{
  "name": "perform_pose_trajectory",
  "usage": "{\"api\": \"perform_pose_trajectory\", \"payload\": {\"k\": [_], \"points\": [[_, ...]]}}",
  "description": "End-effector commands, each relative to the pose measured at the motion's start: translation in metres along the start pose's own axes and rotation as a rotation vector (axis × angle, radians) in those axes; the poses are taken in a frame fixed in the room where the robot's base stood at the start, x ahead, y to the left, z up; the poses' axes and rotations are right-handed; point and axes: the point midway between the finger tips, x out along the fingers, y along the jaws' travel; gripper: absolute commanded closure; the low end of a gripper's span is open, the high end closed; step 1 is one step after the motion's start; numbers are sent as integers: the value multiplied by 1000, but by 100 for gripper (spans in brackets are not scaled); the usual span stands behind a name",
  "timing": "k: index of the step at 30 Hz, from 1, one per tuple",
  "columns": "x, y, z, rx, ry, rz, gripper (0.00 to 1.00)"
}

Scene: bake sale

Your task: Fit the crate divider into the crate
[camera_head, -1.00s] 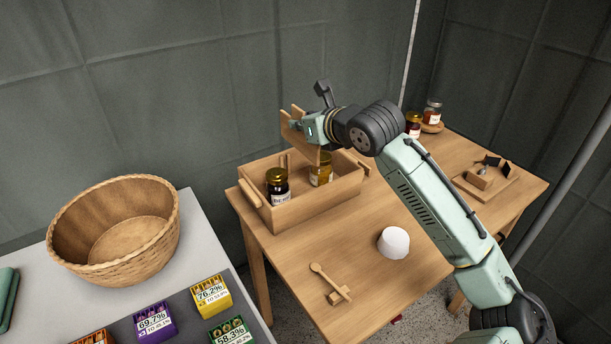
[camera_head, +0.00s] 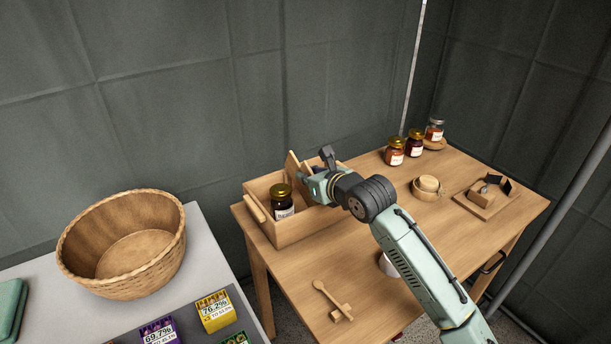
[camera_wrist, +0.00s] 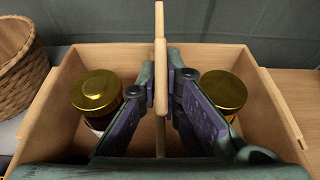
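The wooden crate (camera_head: 306,226) stands at the left end of the wooden table. It also shows in the wrist view (camera_wrist: 262,108). The flat wooden divider (camera_wrist: 160,45) is upright across the middle of the crate, its top above the rim; it also shows in the head view (camera_head: 292,165). My gripper (camera_wrist: 161,88) is down at the crate, shut on the divider with a finger on each side. A gold-lidded jar (camera_wrist: 97,92) is left of the divider and another (camera_wrist: 224,92) is right of it. The divider's lower edge is hidden, so I cannot tell how deep it sits.
A wicker basket (camera_head: 125,250) stands on the white table at left. Several jars (camera_head: 395,152) stand at the back right. A wooden holder (camera_head: 488,195) and a small round wooden container (camera_head: 427,188) are at right. A wooden spoon-like piece (camera_head: 328,297) lies in front.

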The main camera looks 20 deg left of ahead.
Motion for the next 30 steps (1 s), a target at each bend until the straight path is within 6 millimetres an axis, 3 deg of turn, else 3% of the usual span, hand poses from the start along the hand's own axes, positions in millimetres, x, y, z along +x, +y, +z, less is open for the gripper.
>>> {"api": "perform_pose_trajectory", "payload": {"k": [1, 9, 20, 23, 30], "points": [[4, 1, -9, 5, 22, 3, 91], [3, 1, -6, 2, 14, 2, 74], [-2, 0, -4, 1, 9, 1, 74], [-14, -1, -5, 0, 7, -1, 74], [-64, -1, -6, -2, 7, -3, 74]]}}
